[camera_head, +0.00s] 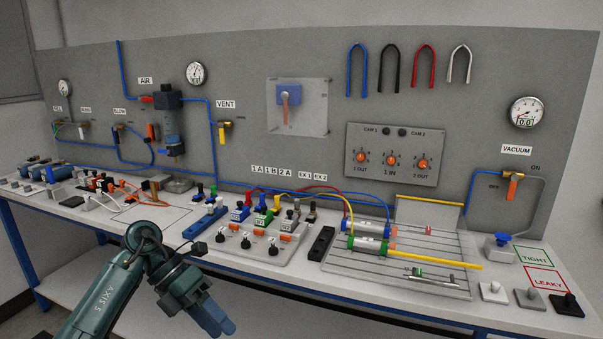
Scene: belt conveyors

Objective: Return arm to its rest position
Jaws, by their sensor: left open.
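My left arm comes in from the bottom left, dark green and marked "AXIS 5". My left gripper (226,326) has blue fingers and points down and to the right, in front of the bench's front edge. It is open, with nothing visible between its fingers. It is apart from the things on the bench. My right gripper is not in view.
The white bench (300,268) carries a valve block (240,240), a slotted plate with cylinders (400,270), a black block (321,243) and several fittings at left. A grey panel (300,60) with gauges stands behind. Free room lies before the bench.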

